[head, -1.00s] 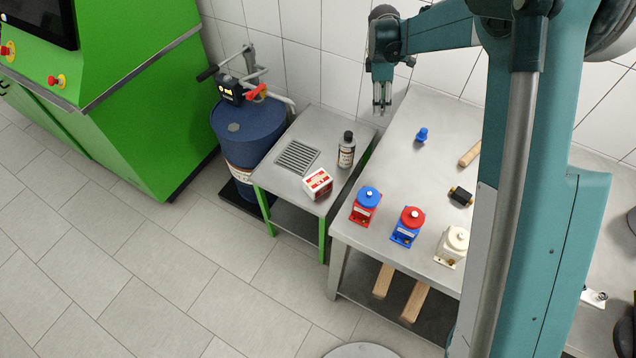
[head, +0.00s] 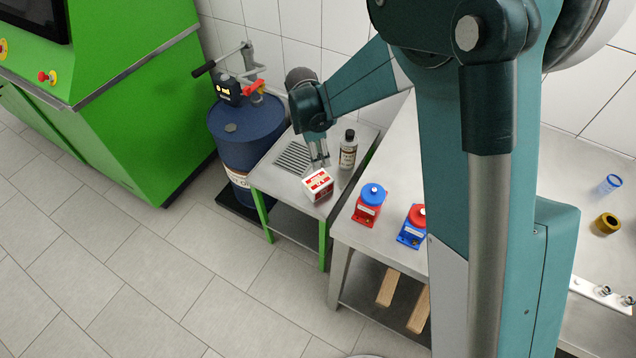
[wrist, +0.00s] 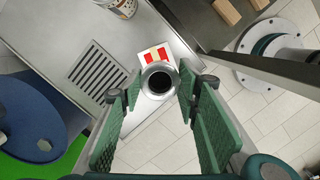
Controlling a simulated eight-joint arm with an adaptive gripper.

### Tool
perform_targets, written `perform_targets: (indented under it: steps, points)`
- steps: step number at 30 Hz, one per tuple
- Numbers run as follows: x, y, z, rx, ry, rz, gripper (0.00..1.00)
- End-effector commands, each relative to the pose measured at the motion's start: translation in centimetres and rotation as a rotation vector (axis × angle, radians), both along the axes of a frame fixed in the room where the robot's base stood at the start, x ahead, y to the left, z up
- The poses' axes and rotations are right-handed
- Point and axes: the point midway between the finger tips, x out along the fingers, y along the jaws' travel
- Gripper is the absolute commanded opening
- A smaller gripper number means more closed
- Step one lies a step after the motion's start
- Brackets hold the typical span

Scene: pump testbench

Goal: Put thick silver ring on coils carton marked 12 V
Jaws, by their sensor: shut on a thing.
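The thick silver ring (wrist: 146,84) is between the fingertips of my gripper (wrist: 160,83), which is shut on it. I look down through its open middle. In the wrist view the ring overlaps the lower part of the red-and-white carton (wrist: 162,52). In the head view the carton (head: 318,188) stands on the small steel table, and my gripper (head: 319,160) points down just above it. The carton's print is too small to read surely. I cannot tell whether the ring touches the carton. The ring is not distinct in the head view.
A dark-capped bottle (head: 348,151) stands close to the right of the carton on the small table (head: 262,177). A grille (head: 292,158) is set in the tabletop. A blue drum (head: 235,150) is at left. Red and blue pump units (head: 368,208) stand on the bench at right.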

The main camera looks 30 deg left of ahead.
Motion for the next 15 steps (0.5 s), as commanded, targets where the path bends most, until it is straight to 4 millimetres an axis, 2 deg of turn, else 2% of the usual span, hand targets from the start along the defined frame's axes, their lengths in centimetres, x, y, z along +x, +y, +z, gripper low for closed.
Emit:
perform_targets:
  steps: [15]
  points:
    - [-0.35,0.14,-0.55,0.000,0.000,0.007,0.19]
